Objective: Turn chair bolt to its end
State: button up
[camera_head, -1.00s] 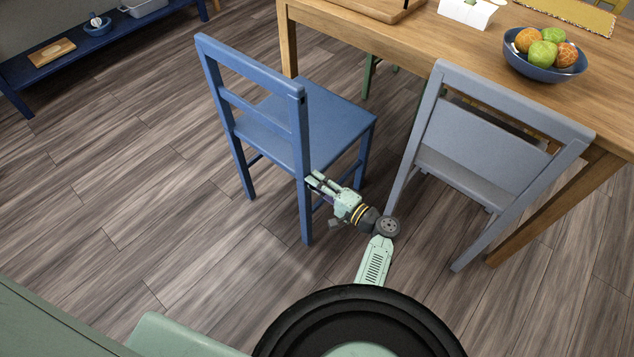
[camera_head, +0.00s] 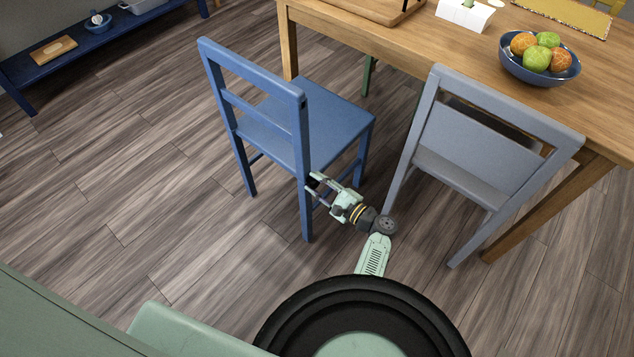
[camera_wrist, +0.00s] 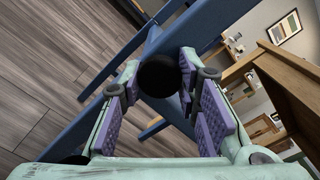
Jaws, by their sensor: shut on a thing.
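The blue chair (camera_head: 258,118) stands on the floor left of the table. The chair bolt shows in the wrist view as a dark round head (camera_wrist: 159,76) against the blue frame. My gripper (camera_head: 317,186) is at the chair's near right leg, just below seat height. In the wrist view its purple-padded fingers (camera_wrist: 160,68) lie on either side of the bolt head, shut on it. The bolt's shank is hidden. In the head view the bolt is too small and covered to make out.
A grey chair (camera_head: 487,150) stands close to the right of my wrist. The wooden table (camera_head: 470,55) holds a fruit bowl (camera_head: 540,65). A low blue shelf (camera_head: 60,65) is at the far left. The floor (camera_head: 130,170) left of the blue chair is clear.

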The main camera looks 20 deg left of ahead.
dwell(0.3)
jog(key=o, duration=1.2)
jog(key=v, duration=1.2)
